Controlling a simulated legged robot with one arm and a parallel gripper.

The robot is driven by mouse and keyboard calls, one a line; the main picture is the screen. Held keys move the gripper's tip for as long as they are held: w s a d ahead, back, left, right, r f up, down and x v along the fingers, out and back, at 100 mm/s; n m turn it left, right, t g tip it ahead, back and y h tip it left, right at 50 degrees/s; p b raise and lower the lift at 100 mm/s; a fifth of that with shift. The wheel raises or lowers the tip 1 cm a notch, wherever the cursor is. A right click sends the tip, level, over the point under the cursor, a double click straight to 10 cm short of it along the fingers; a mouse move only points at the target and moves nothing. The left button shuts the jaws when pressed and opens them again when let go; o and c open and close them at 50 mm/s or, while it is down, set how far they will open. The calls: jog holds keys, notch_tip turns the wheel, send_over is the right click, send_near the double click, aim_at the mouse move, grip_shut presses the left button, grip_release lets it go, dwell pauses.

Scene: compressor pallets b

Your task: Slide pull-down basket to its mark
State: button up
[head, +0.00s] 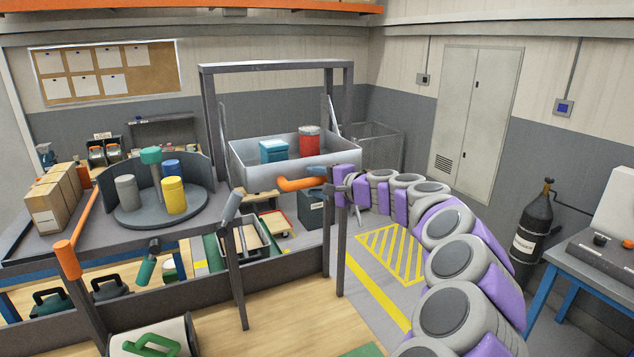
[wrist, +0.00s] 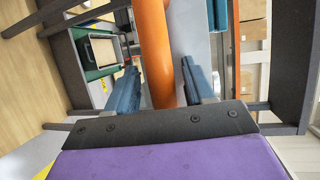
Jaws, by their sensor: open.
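The pull-down basket (head: 262,169) is a pale grey open tray hung in a dark upright frame (head: 275,66) in the head view. It holds a blue box (head: 273,151) and a red can (head: 309,141). An orange bar handle (head: 296,184) sticks out at its front; it also shows in the wrist view (wrist: 155,45). My gripper (head: 322,184) is at the handle's right end. In the wrist view my open gripper (wrist: 158,78) has one blue finger on each side of the handle. Contact cannot be told. No mark on the frame can be made out.
A round turntable (head: 135,211) with several cans stands left of the basket, beside cardboard boxes (head: 52,198). Bins and a dark box (head: 312,210) lie below the basket. A yellow hatched floor area (head: 393,252) is clear. A gas cylinder (head: 533,225) stands at the right.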

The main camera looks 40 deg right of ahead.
jog(key=shift+a, duration=0.35)
jog(key=c, duration=0.6)
grip_shut()
